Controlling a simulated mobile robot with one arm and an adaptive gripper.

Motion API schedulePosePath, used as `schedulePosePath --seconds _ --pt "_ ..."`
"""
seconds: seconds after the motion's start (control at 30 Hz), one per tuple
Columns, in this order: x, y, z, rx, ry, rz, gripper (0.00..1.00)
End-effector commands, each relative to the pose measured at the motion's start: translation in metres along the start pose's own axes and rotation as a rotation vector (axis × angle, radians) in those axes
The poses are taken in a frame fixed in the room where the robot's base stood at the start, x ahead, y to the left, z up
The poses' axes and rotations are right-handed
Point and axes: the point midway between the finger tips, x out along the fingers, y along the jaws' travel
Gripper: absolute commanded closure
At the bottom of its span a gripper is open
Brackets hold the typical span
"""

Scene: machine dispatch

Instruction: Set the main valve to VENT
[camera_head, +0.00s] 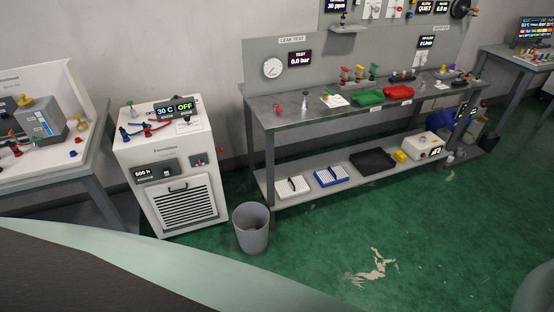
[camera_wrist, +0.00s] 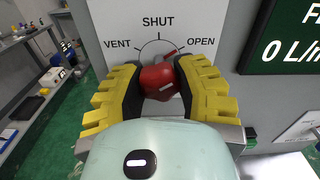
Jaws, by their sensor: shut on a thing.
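The main valve's red knob (camera_wrist: 158,80) stands on a white plate (camera_wrist: 120,22) marked VENT at left, SHUT at top and OPEN at right. A small red pointer above the knob slants up and right, towards OPEN. My gripper (camera_wrist: 160,76), with yellow ribbed fingers and dark inner pads, is shut on the knob, one finger on each side. Part of the dial's arc is hidden behind the fingers and knob. I cannot make out the valve or my gripper in the head view.
A dark display (camera_wrist: 290,40) stands right of the valve plate. In the head view, a white chiller (camera_head: 170,165) reading 30 C OFF stands left of a grey bench (camera_head: 300,115). A grey bin (camera_head: 251,230) stands on green floor, with open floor to its right.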

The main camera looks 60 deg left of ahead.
Motion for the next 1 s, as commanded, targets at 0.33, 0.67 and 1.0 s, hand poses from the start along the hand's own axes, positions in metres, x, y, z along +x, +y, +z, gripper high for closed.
schedulePosePath --seconds 0.33,0.67,1.0 --pt "0.001 0.0016 -0.0064 -0.283 -0.001 0.003 1.0" --pt "0.0009 0.0015 -0.0069 -0.599 -0.002 0.003 1.0" --pt "0.0008 0.0006 -0.007 -0.922 -0.001 0.002 1.0"
